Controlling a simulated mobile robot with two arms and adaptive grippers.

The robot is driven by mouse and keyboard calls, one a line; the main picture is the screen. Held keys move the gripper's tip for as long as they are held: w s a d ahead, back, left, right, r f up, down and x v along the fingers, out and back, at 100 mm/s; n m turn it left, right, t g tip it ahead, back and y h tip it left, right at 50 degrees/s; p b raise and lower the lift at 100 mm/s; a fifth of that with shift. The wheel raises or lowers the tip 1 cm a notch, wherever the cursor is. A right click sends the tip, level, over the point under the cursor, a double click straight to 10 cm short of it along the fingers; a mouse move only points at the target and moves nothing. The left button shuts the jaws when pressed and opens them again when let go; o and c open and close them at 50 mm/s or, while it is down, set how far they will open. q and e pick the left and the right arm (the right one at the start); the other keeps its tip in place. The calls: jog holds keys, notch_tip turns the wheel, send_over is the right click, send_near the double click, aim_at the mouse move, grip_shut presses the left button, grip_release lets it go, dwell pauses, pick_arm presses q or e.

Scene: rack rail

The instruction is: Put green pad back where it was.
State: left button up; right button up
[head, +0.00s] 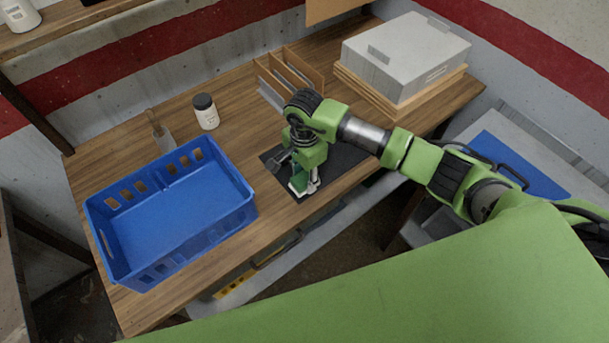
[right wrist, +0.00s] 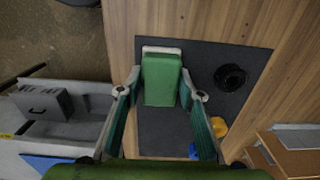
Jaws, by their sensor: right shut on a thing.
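The green pad (right wrist: 162,80), a block with a pale edge at its far end, is between the fingers of my right gripper (right wrist: 161,92) in the right wrist view. The gripper is shut on it, over a dark mat (right wrist: 165,145) on the table. In the head view my right gripper (head: 304,180) points down over the mat (head: 345,158), with part of the green pad (head: 298,184) showing at its tips. I cannot tell whether the pad touches the mat. My left gripper is not in view.
A black round thing (right wrist: 230,77) and a yellow thing (right wrist: 219,127) lie on the mat. A blue crate (head: 243,215) stands left, a white bottle (head: 207,117) behind it. A wooden divider rack (head: 290,72) and a grey box (head: 405,55) stand behind the arm.

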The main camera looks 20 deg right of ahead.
jog(key=shift+f, duration=0.2)
jog(key=o, duration=1.1)
jog(key=shift+c, duration=0.2)
